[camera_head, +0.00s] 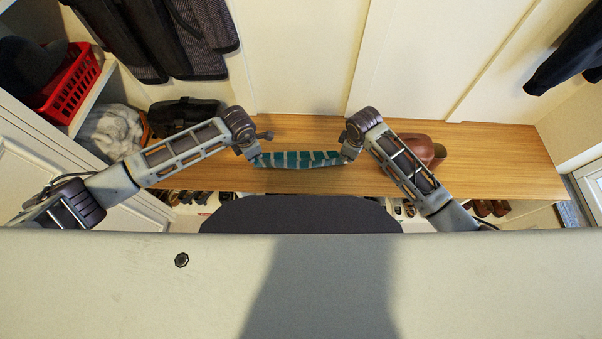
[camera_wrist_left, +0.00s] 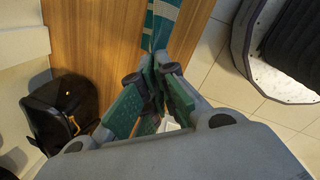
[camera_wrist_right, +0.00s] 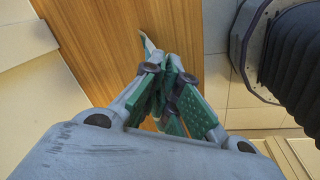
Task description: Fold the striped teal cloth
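The striped teal cloth (camera_head: 298,159) is stretched in a narrow strip between my two grippers, over the wooden bench top. It has teal and lighter stripes. My left gripper (camera_head: 256,157) is shut on its left end. In the left wrist view the fingertips (camera_wrist_left: 157,62) pinch the cloth (camera_wrist_left: 161,22), which runs away from them. My right gripper (camera_head: 346,156) is at the right end. In the right wrist view its fingertips (camera_wrist_right: 170,65) are closed together, with a small bit of cloth (camera_wrist_right: 147,44) showing beyond them. Whether the cloth touches the bench is unclear.
The wooden bench (camera_head: 500,155) is clear at the right. A brown shoe or bag (camera_head: 421,148) stands behind my right forearm. A black bag (camera_head: 183,113) sits at the bench's left end, near a red basket (camera_head: 72,85). Shoes (camera_head: 490,207) are on the shelf below. Coats (camera_head: 165,35) hang above.

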